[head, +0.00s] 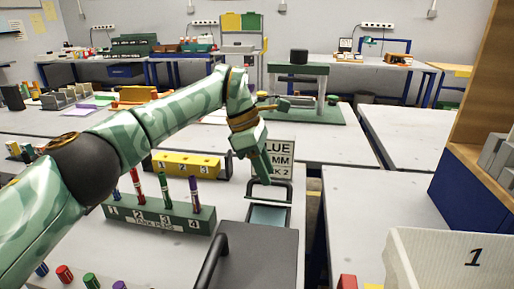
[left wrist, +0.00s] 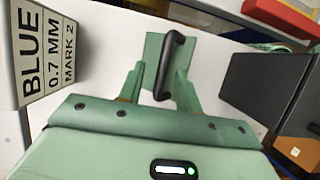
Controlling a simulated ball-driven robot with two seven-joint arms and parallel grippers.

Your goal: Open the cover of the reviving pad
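The reviving pad (head: 268,216) lies on the table in the head view as a small dark-framed tray with a teal surface, a black handle (head: 283,185) at its far side. In the left wrist view a pale green plate (left wrist: 158,48) carries a black bar handle (left wrist: 168,62). My left gripper (head: 265,181) points down at this handle. In the left wrist view its fingers (left wrist: 158,84) stand apart on either side of the handle, not visibly closed on it. Whether they touch it is unclear. My right gripper is not in view.
A sign (head: 280,155) reading BLUE 0.7 MM MARK 2 stands behind the pad. A dark grey box (head: 262,255) with a black handle is in front. A green pen rack (head: 158,217) is left, a yellow block (head: 185,165) beyond. A white bin (head: 440,258) is right.

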